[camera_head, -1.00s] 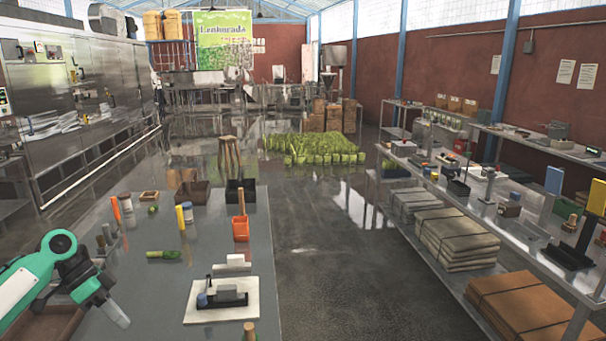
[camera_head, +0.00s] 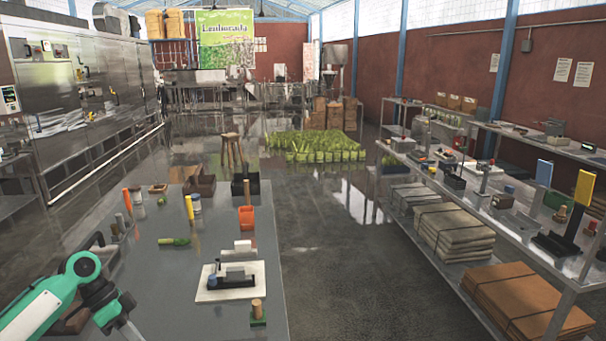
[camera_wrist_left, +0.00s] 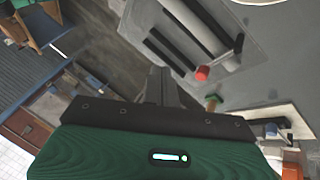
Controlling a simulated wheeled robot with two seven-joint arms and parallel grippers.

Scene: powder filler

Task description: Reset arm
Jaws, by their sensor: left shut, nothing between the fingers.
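My left arm, green and white, comes in at the bottom left of the head view. Its left gripper (camera_head: 128,326) is low over the near left part of the grey table (camera_head: 180,285). The left wrist view shows the dark fingers (camera_wrist_left: 161,84) together with nothing between them. A grey fixture with a red-tipped lever (camera_wrist_left: 203,73) lies beyond the fingers there, apart from them. My right gripper is in neither view.
The white board with a black-and-grey device (camera_head: 230,282) lies on the table, right of my arm. A green brush (camera_head: 174,242), an orange container (camera_head: 246,217) and dark bins (camera_head: 200,187) stand farther back. A loaded shelf (camera_head: 480,190) stands across the open aisle.

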